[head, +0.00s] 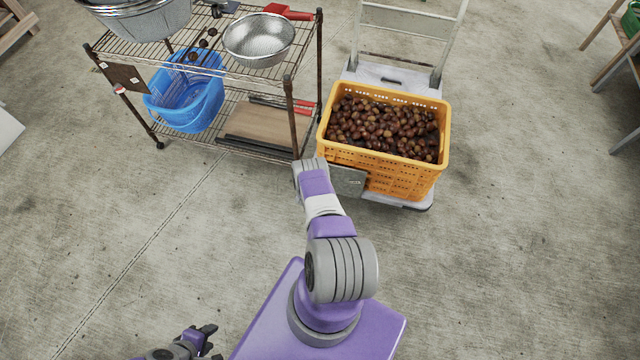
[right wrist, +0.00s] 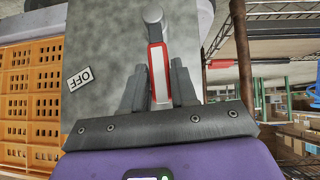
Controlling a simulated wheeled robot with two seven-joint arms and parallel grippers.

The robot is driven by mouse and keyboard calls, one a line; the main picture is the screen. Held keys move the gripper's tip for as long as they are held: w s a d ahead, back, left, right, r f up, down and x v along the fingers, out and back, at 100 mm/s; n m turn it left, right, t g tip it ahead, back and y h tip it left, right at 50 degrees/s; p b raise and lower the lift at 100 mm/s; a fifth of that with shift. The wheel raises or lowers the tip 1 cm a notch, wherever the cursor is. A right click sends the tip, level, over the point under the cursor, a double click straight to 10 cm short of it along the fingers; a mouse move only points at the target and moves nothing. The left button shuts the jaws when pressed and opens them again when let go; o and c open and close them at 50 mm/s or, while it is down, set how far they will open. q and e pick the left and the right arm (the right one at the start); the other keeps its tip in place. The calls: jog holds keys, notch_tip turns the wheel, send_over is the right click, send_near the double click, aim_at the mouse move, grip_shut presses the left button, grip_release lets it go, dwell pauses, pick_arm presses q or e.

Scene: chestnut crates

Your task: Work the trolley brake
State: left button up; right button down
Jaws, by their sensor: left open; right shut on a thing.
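The trolley (head: 362,72) has a pale deck and an upright handle frame, and carries an orange crate (head: 385,181) full of chestnuts. A grey plate (head: 348,181) is at the crate's near left side. In the right wrist view this plate (right wrist: 100,45) bears a label (right wrist: 79,79) reading OFF. The brake lever (right wrist: 156,60), white with a red edge and a grey round end, stands in front of it. My right gripper (right wrist: 158,85) is shut on the lever; my arm hides it in the head view. My left gripper (head: 208,338) is open and empty, low at the left.
A wire rack (head: 215,69) stands close left of the trolley, with a metal colander (head: 259,40) on top and a blue basket (head: 188,103) below. The concrete floor is clear in front and to the right. Wooden stands edge the far right.

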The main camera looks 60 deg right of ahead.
jog(key=c, duration=1.3)
grip_release()
jog(key=shift+w+d+r, duration=0.15)
jog(key=shift+d+r, duration=0.1)
jog(key=shift+d, duration=0.15)
jog(key=shift+c, duration=0.2)
jog(key=o, duration=0.4)
jog(key=shift+a+f, duration=0.1)
jog(key=shift+f, duration=0.05)
jog(key=shift+a, duration=0.1)
jog(key=p+v, duration=0.4)
jog(key=v, duration=0.3)
jog(key=shift+a, duration=0.2)
